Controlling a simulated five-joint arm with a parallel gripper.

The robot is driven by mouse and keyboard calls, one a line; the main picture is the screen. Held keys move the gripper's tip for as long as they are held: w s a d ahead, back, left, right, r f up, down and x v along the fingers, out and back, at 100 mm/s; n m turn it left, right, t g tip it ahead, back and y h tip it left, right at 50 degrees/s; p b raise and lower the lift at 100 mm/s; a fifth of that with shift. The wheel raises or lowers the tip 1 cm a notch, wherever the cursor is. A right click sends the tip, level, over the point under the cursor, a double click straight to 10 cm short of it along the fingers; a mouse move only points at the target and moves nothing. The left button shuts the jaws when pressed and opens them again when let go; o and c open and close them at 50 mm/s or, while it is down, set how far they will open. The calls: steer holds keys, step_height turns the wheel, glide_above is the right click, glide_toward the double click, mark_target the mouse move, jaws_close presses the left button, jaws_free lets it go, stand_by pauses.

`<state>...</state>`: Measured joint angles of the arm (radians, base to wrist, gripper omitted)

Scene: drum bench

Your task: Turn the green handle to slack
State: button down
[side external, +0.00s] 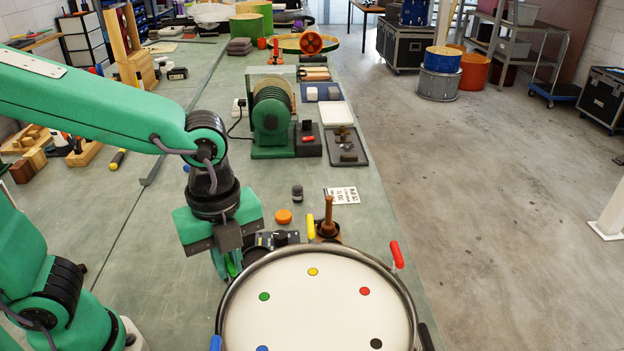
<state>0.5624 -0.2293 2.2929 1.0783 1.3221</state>
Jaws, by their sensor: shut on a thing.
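The drum (318,310) lies on the bench at the bottom of the side view, with a white head, a metal rim and several coloured dots. The green handle (231,268) stands at the rim's upper left, near the green dot (264,296). Only a bright green strip of it shows. My gripper (226,268) points down at the rim there and is shut on the green handle. The fingers hide most of the handle, so its turn angle cannot be told.
A yellow handle (310,226), red handle (397,254), blue handle (215,343) and black handle (427,337) stand around the rim. A wooden peg (328,212) and an orange puck (284,216) stand behind the drum. A green grinder (271,118) is further back.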

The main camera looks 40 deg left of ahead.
steer(key=n, duration=0.7)
steer(key=shift+r, duration=0.1)
steer(key=n, duration=0.6)
steer(key=shift+n, duration=0.4)
steer(key=n, duration=1)
steer(key=shift+n, duration=0.4)
steer(key=n, duration=0.3)
steer(key=shift+n, duration=0.3)
steer(key=n, duration=0.4)
steer(key=shift+n, duration=0.3)
steer(key=n, duration=1.5)
steer(key=shift+n, duration=0.3)
